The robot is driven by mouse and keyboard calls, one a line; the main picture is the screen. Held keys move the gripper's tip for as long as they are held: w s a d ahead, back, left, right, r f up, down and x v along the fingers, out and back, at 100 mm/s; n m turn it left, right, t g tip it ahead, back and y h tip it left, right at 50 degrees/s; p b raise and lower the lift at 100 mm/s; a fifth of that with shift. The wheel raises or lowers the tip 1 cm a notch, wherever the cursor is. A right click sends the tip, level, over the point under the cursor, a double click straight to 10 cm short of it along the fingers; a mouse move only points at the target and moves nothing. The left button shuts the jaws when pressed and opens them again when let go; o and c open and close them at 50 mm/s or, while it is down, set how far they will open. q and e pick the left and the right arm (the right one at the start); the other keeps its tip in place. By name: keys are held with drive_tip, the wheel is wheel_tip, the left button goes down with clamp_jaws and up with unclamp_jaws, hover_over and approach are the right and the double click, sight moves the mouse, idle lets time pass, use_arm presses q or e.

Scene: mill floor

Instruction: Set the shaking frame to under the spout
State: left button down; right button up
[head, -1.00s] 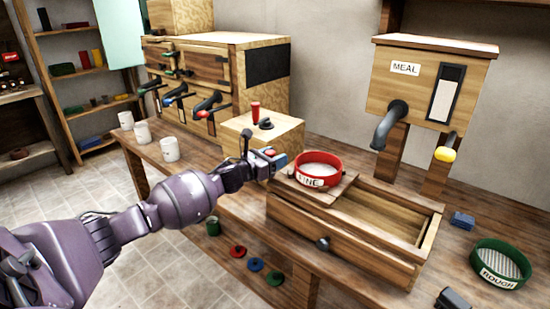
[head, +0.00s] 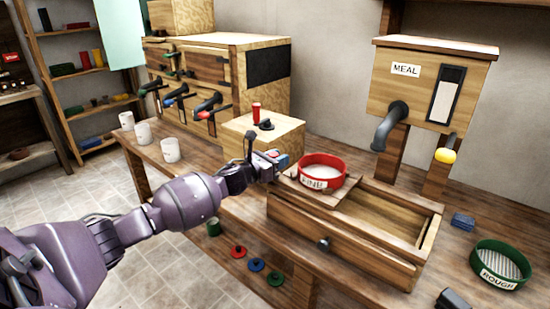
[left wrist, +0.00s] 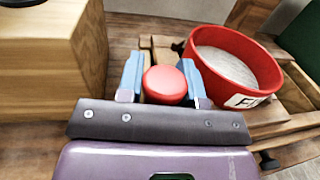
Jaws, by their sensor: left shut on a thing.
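The shaking frame (head: 343,200) is a flat wooden carriage at the left end of an open-topped wooden box (head: 345,248). A red-rimmed sieve (head: 322,181) labelled FINE sits on it with pale mesh or contents inside. My left gripper (head: 282,161) is at the frame's left end. In the left wrist view its blue fingers are shut on a round red knob (left wrist: 165,85), beside the red sieve (left wrist: 235,62). The grey spout (head: 388,130) hangs from the MEAL bin (head: 432,85), to the right of and above the frame. My right gripper is out of view.
A green sieve (head: 500,262) labelled ROUGH lies on the bench at right, near a small blue block (head: 463,221). A small wooden box (head: 262,138) stands just behind my gripper. The wooden box's right part is open and empty.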

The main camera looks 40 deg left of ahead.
sight(322, 179)
use_arm(q)
drive_tip(key=d+p, duration=0.1)
drive_tip(key=d, duration=0.3)
drive_tip(key=d+p, duration=0.1)
drive_tip(key=d, duration=0.4)
drive_tip(key=s+d+p, duration=0.1)
drive_tip(key=d, duration=0.4)
drive_tip(key=shift+d+r, duration=0.1)
drive_tip(key=shift+s+d, duration=0.1)
drive_tip(key=shift+d, duration=0.45)
